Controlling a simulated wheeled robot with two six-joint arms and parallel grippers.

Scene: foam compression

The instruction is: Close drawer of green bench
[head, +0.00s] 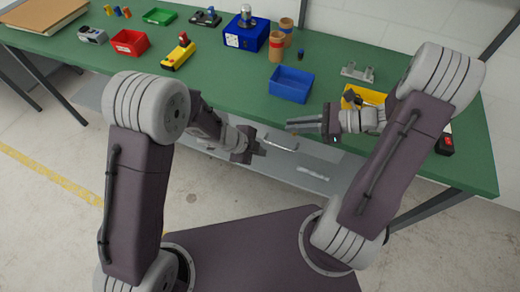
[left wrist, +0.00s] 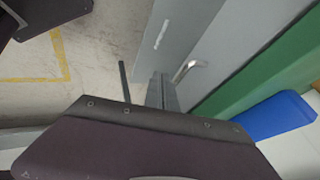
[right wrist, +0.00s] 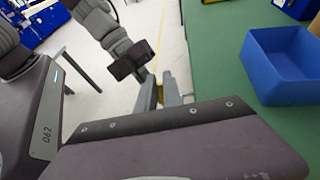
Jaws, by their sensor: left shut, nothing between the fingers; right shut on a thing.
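The green bench (head: 230,85) runs across the head view. Below its front edge is a grey drawer unit with a bar handle (head: 282,145); the handle also shows in the left wrist view (left wrist: 190,68). How far the drawer stands out, I cannot tell. My left gripper (head: 260,152) is shut and empty, just left of the handle and apart from it. My right gripper (head: 290,125) points left at the bench's front edge, above the handle. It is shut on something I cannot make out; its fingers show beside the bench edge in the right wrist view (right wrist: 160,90).
On the bench stand a blue bin (head: 290,84), a yellow bin (head: 365,97), a red bin (head: 130,42), a green tray (head: 159,16) and a blue box (head: 247,35). Free floor (head: 60,165) lies left of my arms.

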